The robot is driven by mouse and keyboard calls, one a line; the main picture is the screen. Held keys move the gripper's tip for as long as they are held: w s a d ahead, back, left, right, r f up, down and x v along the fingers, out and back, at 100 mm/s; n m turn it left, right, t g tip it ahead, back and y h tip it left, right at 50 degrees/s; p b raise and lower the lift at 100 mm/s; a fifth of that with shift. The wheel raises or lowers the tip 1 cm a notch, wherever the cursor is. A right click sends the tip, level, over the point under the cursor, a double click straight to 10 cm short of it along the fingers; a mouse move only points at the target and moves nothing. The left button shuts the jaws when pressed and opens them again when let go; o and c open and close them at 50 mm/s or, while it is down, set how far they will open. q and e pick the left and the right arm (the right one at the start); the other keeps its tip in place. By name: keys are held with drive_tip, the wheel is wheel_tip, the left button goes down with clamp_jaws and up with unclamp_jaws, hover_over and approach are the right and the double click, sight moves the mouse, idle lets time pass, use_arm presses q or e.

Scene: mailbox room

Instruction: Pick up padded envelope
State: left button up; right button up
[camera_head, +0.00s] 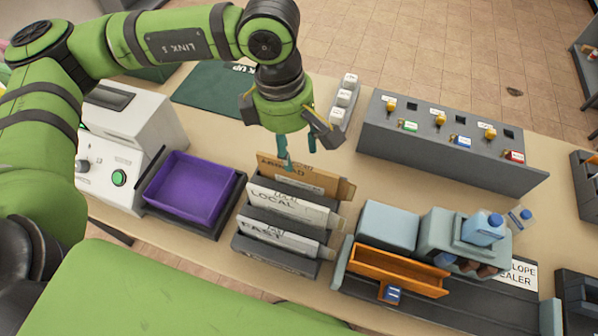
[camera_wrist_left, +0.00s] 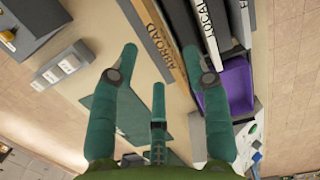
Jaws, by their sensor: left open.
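A rack (camera_head: 272,262) with labelled sections stands on the table in the head view. A brown upright piece (camera_head: 318,182) is at its back; the wrist view shows ABROAD on a tan piece (camera_wrist_left: 160,45). White pieces (camera_head: 290,205) behind and in front of the LOCAL label stand nearer. I cannot tell which piece, if any, is the padded envelope. My left gripper (camera_head: 297,150) is open, fingers pointing down just above and behind the brown piece. In the wrist view the spread fingers (camera_wrist_left: 160,68) are empty, one overlapping the rack's edge.
A purple tray (camera_head: 190,188) is left of the rack, beside a white machine (camera_head: 125,150). An envelope sealer (camera_head: 518,270) with an orange piece (camera_head: 398,270) is at right. A grey box with coloured tags (camera_head: 450,150) stands behind. A green mat (camera_head: 215,92) lies at back left.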

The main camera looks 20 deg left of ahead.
sight(298, 166)
use_arm(q)
drive_tip(key=shift+s+d+f+p, duration=0.15)
drive_tip(key=shift+f+p, duration=0.45)
drive_tip(key=shift+f, duration=0.15)
drive_tip(key=f+p, duration=0.1)
drive_tip(key=f, duration=0.1)
drive_tip(key=f+p, duration=0.1)
drive_tip(key=f, duration=0.1)
drive_tip(key=shift+w+d+f, duration=0.15)
drive_tip(key=shift+w+f, duration=0.05)
drive_tip(key=shift+f, duration=0.25)
clamp_jaws()
